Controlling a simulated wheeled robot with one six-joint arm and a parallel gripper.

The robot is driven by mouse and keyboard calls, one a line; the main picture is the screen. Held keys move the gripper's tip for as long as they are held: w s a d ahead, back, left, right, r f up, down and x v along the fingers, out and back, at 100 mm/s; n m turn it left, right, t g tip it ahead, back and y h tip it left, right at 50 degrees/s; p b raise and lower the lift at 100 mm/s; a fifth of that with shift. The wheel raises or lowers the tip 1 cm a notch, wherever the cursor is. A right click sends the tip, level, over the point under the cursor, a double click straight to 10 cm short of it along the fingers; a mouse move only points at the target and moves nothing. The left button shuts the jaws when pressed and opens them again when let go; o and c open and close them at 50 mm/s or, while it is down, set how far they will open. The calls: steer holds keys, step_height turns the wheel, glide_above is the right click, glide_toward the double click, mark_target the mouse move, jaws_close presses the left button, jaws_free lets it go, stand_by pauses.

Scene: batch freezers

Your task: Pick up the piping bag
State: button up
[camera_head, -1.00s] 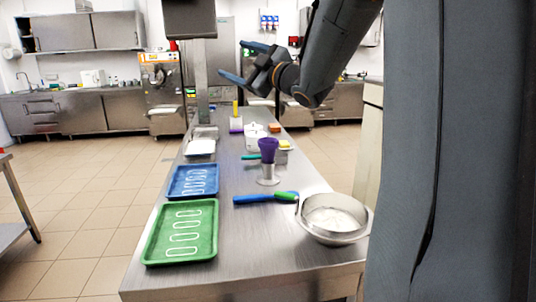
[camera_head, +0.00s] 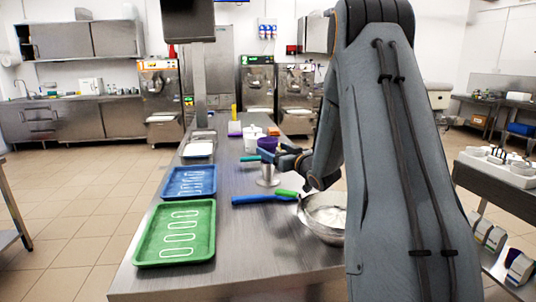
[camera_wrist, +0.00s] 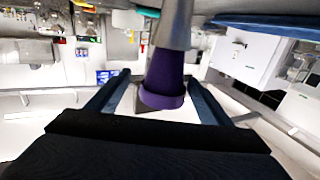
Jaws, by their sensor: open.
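The purple piping bag (camera_head: 267,144) stands in a metal holder (camera_head: 267,176) on the steel table, partly hidden by my gripper (camera_head: 274,156). In the wrist view, which looks upside down, the purple bag (camera_wrist: 164,80) shows between the two blue fingers of my gripper (camera_wrist: 158,78). The fingers are open, one on each side of the bag. I cannot tell whether either finger touches it.
A blue tray (camera_head: 166,188) and a green tray (camera_head: 140,250) with white piped loops lie at the table's left. White containers (camera_head: 252,133) stand farther back.

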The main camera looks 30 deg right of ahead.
steer(key=w, duration=0.2)
steer(key=w+a+p, duration=0.1)
steer(key=w, duration=0.4)
steer(key=shift+a+f+p, duration=0.2)
steer(key=shift+a+p, duration=0.1)
steer(key=shift+p, duration=0.1)
steer(key=shift+s, duration=0.1)
steer(key=c, duration=1.1)
